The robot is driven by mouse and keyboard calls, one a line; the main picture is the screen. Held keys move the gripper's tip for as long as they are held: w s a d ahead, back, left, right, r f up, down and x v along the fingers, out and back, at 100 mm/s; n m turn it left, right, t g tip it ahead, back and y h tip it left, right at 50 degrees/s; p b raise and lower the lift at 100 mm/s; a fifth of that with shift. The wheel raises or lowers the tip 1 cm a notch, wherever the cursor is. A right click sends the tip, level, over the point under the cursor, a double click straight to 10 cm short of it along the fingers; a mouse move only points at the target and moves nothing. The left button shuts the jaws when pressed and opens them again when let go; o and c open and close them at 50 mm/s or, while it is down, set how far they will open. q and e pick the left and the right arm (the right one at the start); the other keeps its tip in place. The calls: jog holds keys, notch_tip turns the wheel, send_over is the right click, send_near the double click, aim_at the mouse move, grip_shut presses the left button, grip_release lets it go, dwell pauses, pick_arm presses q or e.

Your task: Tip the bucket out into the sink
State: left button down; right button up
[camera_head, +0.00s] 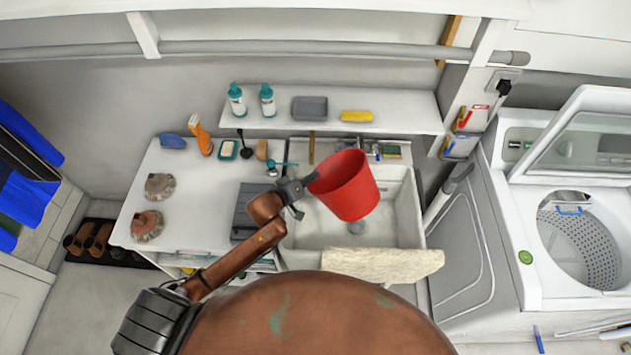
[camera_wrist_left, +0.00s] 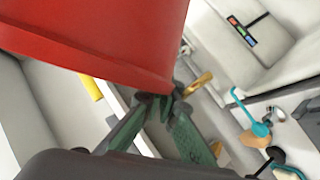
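The red bucket (camera_head: 347,190) hangs over the white sink (camera_head: 405,225) in the head view, looking tilted. I cannot make out its contents. My left gripper (camera_head: 310,179) reaches in from the left and is shut on the bucket's edge at its left side. In the left wrist view, the bucket (camera_wrist_left: 110,35) fills the upper left, and the green fingers of the gripper (camera_wrist_left: 158,100) meet at its edge. The bucket hides part of the sink basin. A grey round patch shows on the basin floor below it. My right gripper is not in view.
A shelf (camera_head: 420,108) with bottles, a grey tray (camera_head: 309,108) and a yellow item is behind the sink. A counter (camera_head: 190,215) with brushes and a spray bottle (camera_head: 201,134) is left. An open washer (camera_head: 580,230) is right. A beige cloth (camera_head: 385,264) covers the sink's front edge.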

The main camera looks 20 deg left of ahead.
pick_arm(q)
jog(key=shift+w+a+r+m+y, duration=0.1)
jog(key=shift+a+r+m+y, duration=0.1)
jog(key=shift+r, duration=0.25)
jog(key=shift+w+a+r+m+y, duration=0.1)
jog(key=shift+a+r+m, duration=0.1)
jog(key=shift+r, duration=0.25)
notch_tip(320, 180, up, 10)
jog(key=a+m+t+y+p, duration=0.1)
jog(key=m+y+p, duration=0.2)
jog(key=p, duration=0.5)
jog(key=shift+a+m, duration=0.3)
jog(key=shift+m, duration=0.2)
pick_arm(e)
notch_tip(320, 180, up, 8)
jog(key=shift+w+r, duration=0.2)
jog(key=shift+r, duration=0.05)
pick_arm(q)
jog(key=shift+w+f, duration=0.1)
jog(key=s+d+f+b, duration=0.2)
jog(key=s+b, duration=0.7)
jog(key=b, duration=0.5)
jog(key=shift+s+d+f+y, duration=0.15)
jog(key=shift+d+f+y, duration=0.15)
jog(key=shift+d, duration=0.1)
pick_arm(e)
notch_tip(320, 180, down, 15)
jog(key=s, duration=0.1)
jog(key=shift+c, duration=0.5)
